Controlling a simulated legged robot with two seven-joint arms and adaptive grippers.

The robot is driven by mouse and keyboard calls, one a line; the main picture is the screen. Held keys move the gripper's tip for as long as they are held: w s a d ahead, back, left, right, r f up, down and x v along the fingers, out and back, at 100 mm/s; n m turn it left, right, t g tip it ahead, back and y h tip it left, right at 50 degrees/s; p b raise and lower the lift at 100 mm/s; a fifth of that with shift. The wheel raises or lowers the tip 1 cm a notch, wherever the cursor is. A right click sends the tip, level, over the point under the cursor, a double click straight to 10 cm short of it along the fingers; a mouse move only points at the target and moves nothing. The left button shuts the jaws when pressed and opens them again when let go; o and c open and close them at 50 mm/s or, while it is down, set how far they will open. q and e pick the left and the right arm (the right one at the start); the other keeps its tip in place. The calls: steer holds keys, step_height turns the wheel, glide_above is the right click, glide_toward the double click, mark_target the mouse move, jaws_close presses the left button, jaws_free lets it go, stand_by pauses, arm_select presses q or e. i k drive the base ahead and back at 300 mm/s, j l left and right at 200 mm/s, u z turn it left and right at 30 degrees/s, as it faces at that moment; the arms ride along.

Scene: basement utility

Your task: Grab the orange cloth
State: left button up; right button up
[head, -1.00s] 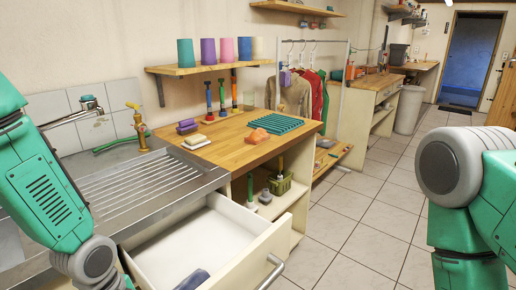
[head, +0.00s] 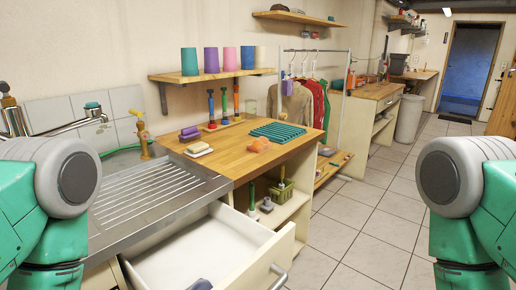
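The orange cloth (head: 258,145) lies crumpled on the wooden countertop (head: 225,160), just in front of the green ribbed mat (head: 278,133). No gripper is near it. Only the green upper parts of my two arms show, at the lower left and lower right edges of the head view. Both grippers are out of the picture, so their state does not show.
An open white drawer (head: 277,262) juts out below the counter, with a bluish item in it. Yellow soap (head: 199,149) and purple sponges (head: 190,133) sit left of the cloth. A steel drainboard (head: 160,195) lies further left. Tiled floor on the right is clear.

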mark_target(262, 144)
steer(key=i+l+z, duration=0.3)
steer(key=i+l, duration=0.2)
steer(key=l, duration=0.25)
steer(key=i+l+z, duration=0.35)
steer(key=i+l, duration=0.25)
steer(key=i+l+u, duration=0.1)
steer(key=i, duration=0.35)
steer(key=i+l+u, duration=0.15)
steer(key=i, duration=0.3)
steer(key=i+l+u, duration=0.1)
steer(key=i+l, duration=0.15)
steer(key=i, duration=0.15)
